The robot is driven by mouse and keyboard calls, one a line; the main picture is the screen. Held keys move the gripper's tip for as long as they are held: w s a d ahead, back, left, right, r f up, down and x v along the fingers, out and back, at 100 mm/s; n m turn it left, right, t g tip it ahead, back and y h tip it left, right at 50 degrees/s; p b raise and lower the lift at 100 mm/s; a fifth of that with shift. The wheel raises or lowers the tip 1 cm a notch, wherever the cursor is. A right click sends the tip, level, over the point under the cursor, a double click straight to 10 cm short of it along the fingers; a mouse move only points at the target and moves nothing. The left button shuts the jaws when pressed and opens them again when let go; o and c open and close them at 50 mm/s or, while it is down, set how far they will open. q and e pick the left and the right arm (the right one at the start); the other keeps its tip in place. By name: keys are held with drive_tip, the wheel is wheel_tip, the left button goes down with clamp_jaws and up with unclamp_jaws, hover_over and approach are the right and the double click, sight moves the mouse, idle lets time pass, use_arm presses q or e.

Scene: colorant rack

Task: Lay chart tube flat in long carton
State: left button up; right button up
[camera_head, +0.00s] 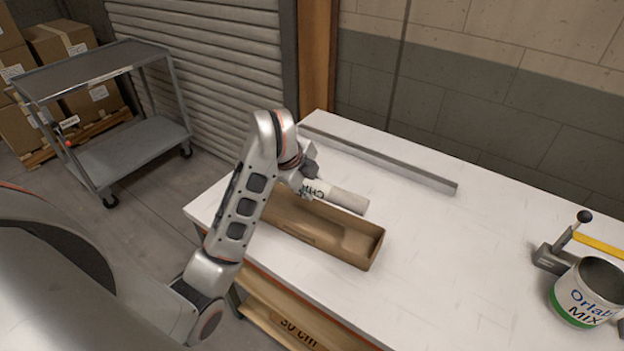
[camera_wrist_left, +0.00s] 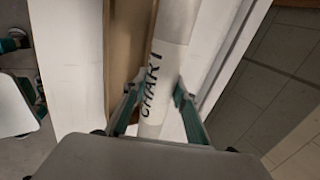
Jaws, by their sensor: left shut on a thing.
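The chart tube (camera_head: 343,198) is a pale cylinder with dark lettering. My left gripper (camera_head: 306,183) is shut on it near the lettering and holds it along the far long side of the carton. In the left wrist view the tube (camera_wrist_left: 172,50) reads "CHART" and lies between the two green-padded fingers of the left gripper (camera_wrist_left: 158,98). The long carton (camera_head: 372,250) is brown, open-topped and empty where I see inside; my arm hides its left part. In the left wrist view the carton (camera_wrist_left: 120,55) lies left of the tube. I cannot tell the tube's height above the table. My right gripper is not in view.
The white table (camera_head: 450,265) has free room right of the carton. A grey rail (camera_head: 390,165) runs along the back. A grey cart (camera_head: 105,120) stands off left.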

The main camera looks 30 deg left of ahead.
use_arm(q)
drive_tip(key=shift+s+f, duration=0.15)
drive_tip(key=shift+f, duration=0.45)
wheel_tip(320, 180, down, 5)
drive_tip(key=shift+f+b, duration=0.1)
drive_tip(key=shift+b, duration=0.75)
drive_tip(key=shift+f+b, duration=0.4)
drive_tip(key=shift+f, duration=0.35)
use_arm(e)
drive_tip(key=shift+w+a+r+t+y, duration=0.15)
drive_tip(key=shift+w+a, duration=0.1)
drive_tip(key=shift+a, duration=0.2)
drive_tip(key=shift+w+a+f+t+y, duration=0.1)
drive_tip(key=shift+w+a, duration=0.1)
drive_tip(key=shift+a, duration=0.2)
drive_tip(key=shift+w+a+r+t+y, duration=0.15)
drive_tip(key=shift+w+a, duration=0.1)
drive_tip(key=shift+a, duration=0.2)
